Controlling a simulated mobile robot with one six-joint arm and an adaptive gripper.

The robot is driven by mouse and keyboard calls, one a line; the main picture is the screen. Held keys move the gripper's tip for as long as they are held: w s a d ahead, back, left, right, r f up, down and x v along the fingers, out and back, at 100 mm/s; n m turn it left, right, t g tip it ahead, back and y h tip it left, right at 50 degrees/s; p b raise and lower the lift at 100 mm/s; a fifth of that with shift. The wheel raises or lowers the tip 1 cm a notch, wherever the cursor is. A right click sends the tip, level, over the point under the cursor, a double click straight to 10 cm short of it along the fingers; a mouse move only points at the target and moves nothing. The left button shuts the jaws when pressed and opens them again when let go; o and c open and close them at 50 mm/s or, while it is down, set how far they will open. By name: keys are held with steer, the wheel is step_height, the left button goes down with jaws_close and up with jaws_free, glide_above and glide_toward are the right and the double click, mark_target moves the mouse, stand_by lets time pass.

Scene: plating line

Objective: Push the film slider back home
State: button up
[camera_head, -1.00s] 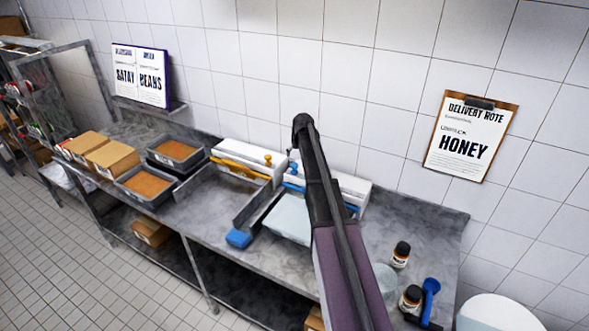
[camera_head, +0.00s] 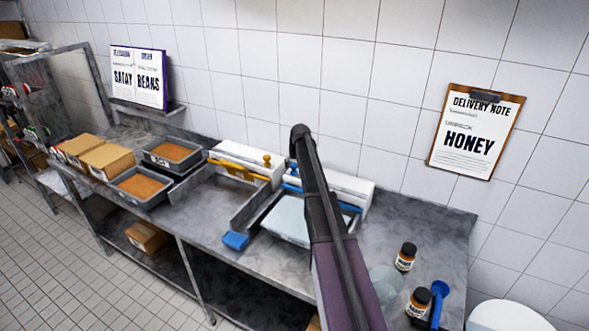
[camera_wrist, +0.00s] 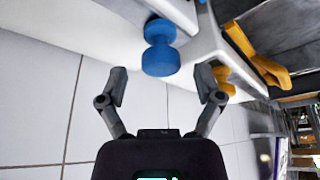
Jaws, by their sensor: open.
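A blue knob (camera_wrist: 160,52) on the white film dispenser shows in the wrist view, between the two fingers of my open gripper (camera_wrist: 163,85). I cannot tell whether the fingers touch it. In the head view the white film dispenser (camera_head: 357,193) with a blue bar (camera_head: 348,206) stands at the back of the bench, partly hidden by my arm. My gripper's fingers are hidden there. A second white dispenser (camera_head: 238,153) with a yellow bar (camera_head: 238,171) and knob stands to its left; its yellow bar also shows in the wrist view (camera_wrist: 255,58).
A pale film-covered tray (camera_head: 287,222) lies before the blue-barred dispenser, with a blue piece (camera_head: 235,240) at its left. Brown-filled pans (camera_head: 140,187) and boxes (camera_head: 105,160) stand left. Small jars (camera_head: 405,257) and a blue scoop (camera_head: 438,292) stand right. The tiled wall rises close behind.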

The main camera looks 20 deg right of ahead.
steer(key=shift+w+f, duration=0.2)
steer(key=shift+f, duration=0.15)
jaws_close()
steer(key=shift+s+a, duration=0.15)
